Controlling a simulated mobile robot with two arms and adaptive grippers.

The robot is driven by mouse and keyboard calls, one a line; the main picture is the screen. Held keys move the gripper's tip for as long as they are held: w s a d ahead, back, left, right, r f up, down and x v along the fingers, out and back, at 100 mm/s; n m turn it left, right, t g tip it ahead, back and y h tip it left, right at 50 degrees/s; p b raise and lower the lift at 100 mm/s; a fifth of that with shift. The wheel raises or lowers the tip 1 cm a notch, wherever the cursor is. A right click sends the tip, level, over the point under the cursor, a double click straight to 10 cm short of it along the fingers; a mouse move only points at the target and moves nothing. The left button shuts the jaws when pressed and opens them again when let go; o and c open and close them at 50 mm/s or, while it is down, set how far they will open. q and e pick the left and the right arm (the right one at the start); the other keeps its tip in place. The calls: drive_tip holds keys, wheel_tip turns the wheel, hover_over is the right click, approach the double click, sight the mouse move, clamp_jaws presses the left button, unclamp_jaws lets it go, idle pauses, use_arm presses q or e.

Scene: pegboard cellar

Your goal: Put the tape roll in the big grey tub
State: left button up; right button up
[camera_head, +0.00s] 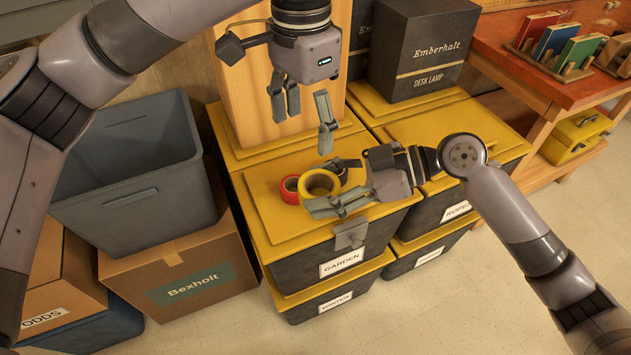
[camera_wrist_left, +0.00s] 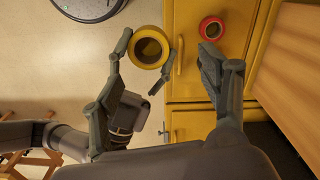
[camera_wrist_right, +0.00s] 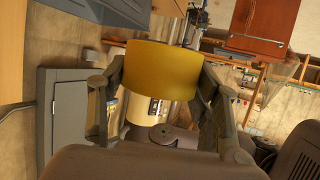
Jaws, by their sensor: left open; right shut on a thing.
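My right gripper (camera_head: 325,186) is shut on a yellow tape roll (camera_head: 305,184), which appears just above the yellow lid of the GARDEN bin. The roll also shows between its fingers in the right wrist view (camera_wrist_right: 163,72) and the left wrist view (camera_wrist_left: 135,50). A smaller red roll (camera_head: 287,189) lies on the lid beside it, partly hidden in the head view and clear in the left wrist view (camera_wrist_left: 204,28). My left gripper (camera_head: 302,124) is open and empty, above the rolls. The big grey tub (camera_head: 150,218) stands at the left, open, with nothing visible inside.
The tub rests on a Bexholt cardboard box (camera_head: 190,278). A black Emberhalt lamp box (camera_head: 425,50) stands behind. An orange bench (camera_head: 555,85) holds books at the right. Floor at the front right is clear.

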sight(319, 194)
drive_tip(key=shift+d+n+g, duration=0.15)
drive_tip(key=shift+n+g, duration=0.15)
drive_tip(key=shift+s, duration=0.1)
use_arm(q)
drive_tip(key=f+n, duration=0.1)
drive_tip(key=f, duration=0.3)
drive_tip(key=s+d+f+n, duration=0.1)
drive_tip(key=f+n, duration=0.1)
drive_tip(key=f, duration=0.2)
drive_tip(key=d+f+n, duration=0.1)
drive_tip(key=f, duration=0.3)
drive_tip(key=shift+s+f+n, duration=0.15)
drive_tip(key=shift+f+n, duration=0.05)
drive_tip(key=shift+n, duration=0.1)
drive_tip(key=shift+c, duration=0.4)
drive_tip(key=shift+a, duration=0.1)
drive_tip(key=c, duration=0.9)
drive_tip(key=shift+c, duration=0.6)
use_arm(e)
drive_tip(key=o, duration=1.3)
drive_tip(key=shift+c, duration=0.2)
